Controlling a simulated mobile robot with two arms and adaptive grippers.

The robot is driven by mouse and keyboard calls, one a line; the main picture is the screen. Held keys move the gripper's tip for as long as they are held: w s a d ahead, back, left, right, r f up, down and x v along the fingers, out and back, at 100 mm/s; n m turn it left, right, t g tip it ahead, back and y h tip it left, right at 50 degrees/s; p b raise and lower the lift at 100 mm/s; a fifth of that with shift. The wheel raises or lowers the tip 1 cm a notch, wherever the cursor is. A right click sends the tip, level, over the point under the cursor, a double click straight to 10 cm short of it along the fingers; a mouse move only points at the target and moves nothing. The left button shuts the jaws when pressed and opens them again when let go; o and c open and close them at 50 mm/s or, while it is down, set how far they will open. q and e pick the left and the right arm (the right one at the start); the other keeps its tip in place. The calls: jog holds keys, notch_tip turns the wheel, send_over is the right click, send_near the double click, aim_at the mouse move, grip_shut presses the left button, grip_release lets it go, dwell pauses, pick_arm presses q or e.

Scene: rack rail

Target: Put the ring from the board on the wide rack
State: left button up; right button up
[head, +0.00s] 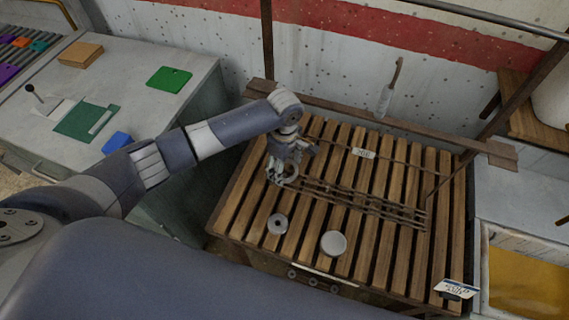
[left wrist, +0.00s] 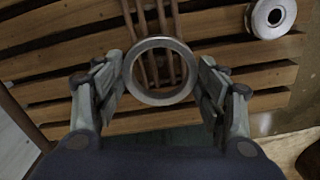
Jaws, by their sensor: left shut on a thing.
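My left gripper (head: 286,168) is over the left part of the slatted wooden surface (head: 262,232). In the left wrist view its two fingers (left wrist: 160,68) are shut on a grey metal ring (left wrist: 160,100), one finger at each side. The ring's hole faces the camera. Whether the ring touches the bars I cannot tell. My right gripper is not in view.
A brown rail (head: 400,126) crosses behind, with a hanging tool (head: 386,98) above. A grey counter (head: 140,85) stands left. The right slats look mostly clear.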

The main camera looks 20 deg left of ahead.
aim_at(285, 174)
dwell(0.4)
pick_arm(q)
jog(key=shift+f, duration=0.15)
jog(key=shift+f+b, duration=0.55)
jog(key=shift+f, duration=0.7)
jog(key=shift+f, duration=0.15)
jog(key=o, duration=1.2)
jog(key=shift+c, duration=0.2)
